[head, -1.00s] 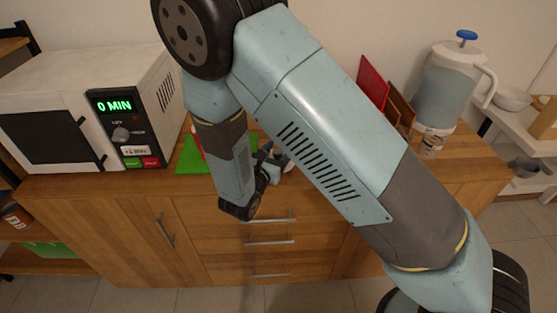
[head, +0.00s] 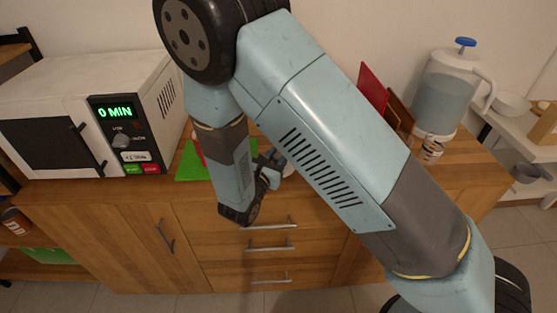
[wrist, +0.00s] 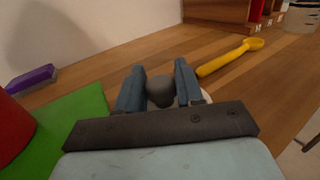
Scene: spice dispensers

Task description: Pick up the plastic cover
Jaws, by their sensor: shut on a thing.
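My gripper (wrist: 158,88) is shut on a dark grey, rounded knob (wrist: 160,94) in the wrist view, with one blue finger on each side of it. A pale rim (wrist: 207,98) shows just right of the fingers, low on the wooden top. The knob and rim look like parts of the plastic cover, but my fingers and wrist hide most of it. In the head view my gripper (head: 271,165) is low over the counter, partly behind my own arm. A small whitish part (head: 287,170) shows beside it.
A green board (wrist: 75,125) with a red object (wrist: 12,128) lies left, near a purple item (wrist: 31,78). A yellow spoon (wrist: 230,57) lies right. A wooden rack (wrist: 215,12) stands behind. A microwave (head: 75,120) and a pitcher (head: 445,95) flank the counter.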

